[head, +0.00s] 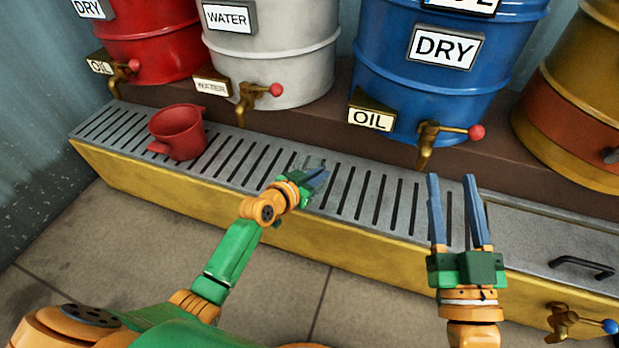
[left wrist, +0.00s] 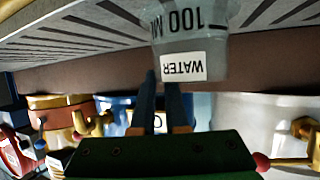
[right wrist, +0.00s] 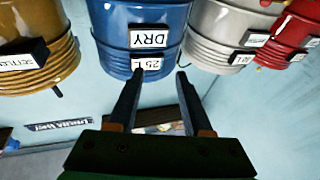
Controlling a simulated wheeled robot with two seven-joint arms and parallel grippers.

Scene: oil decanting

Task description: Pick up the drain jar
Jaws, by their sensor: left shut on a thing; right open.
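A clear jar (left wrist: 190,62) with a white WATER label and a "100 M…" marking shows upside down in the left wrist view, at the fingertips. My left gripper (head: 318,178) is shut on the jar, over the slotted grate; it also shows in the left wrist view (left wrist: 165,85). In the head view the jar is mostly hidden behind the gripper, and I cannot tell whether it touches the grate. My right gripper (head: 453,182) is open and empty, in front of the right part of the grate; it also shows in the right wrist view (right wrist: 155,75).
A red cup (head: 180,132) stands on the grate (head: 245,165) at the left. Red (head: 150,40), white (head: 275,55), blue (head: 450,75) and yellow-orange (head: 580,95) drums stand behind, the first three with brass taps. A handled panel (head: 540,235) and a blue-knobbed tap (head: 562,322) are at the right.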

